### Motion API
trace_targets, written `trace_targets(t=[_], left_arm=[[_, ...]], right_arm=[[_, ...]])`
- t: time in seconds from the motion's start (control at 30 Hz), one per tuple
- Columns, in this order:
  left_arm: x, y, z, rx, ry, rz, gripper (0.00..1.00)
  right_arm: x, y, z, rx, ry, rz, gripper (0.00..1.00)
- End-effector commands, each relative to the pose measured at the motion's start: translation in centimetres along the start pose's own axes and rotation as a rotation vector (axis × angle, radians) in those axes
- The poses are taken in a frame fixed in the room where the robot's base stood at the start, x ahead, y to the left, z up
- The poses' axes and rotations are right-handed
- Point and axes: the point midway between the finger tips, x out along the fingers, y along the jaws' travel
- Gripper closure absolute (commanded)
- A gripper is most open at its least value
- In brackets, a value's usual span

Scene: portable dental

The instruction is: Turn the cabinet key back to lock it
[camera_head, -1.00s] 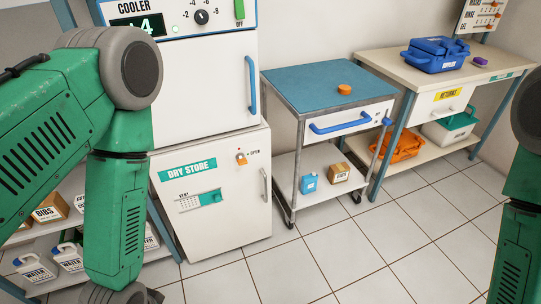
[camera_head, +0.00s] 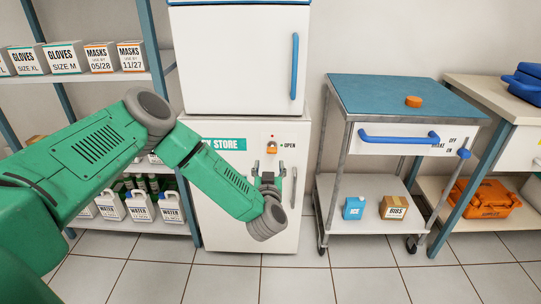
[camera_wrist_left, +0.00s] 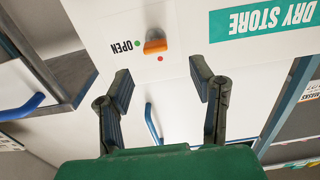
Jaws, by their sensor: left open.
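The orange cabinet key (camera_head: 272,147) sits on the white dry store cabinet door (camera_head: 225,175), beside an "OPEN" label. In the left wrist view the key (camera_wrist_left: 155,44) shows as an orange-edged tab between a green dot and a red dot. My left gripper (camera_head: 269,168) is in front of the door, just below the key. In the left wrist view its two fingers (camera_wrist_left: 163,82) are spread apart with nothing between them, and the key is beyond the tips, apart from them. My right gripper is not in view.
The cabinet's vertical handle (camera_head: 293,187) is right of my left gripper. A cooler (camera_head: 240,60) stands on top. A blue-topped cart (camera_head: 390,97) stands to the right, and a shelf with water jugs (camera_head: 140,208) to the left. The floor in front is clear.

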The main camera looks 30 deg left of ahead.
Motion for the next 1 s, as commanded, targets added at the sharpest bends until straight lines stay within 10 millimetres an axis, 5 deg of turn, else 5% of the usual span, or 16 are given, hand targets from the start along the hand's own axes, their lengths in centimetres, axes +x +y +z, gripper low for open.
trace_targets(t=[0.4, 0.87, 1.0], left_arm=[[8.0, 0.0, 0.3, -0.002, 0.000, 0.002, 0.50], [9.3, 0.3, 0.0, 0.000, -0.001, 0.005, 0.50], [9.3, 0.2, 0.0, 0.000, -0.001, 0.005, 0.92]], right_arm=[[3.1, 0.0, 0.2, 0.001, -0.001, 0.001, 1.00], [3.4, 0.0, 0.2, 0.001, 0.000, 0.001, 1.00], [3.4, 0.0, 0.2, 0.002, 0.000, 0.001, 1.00]])
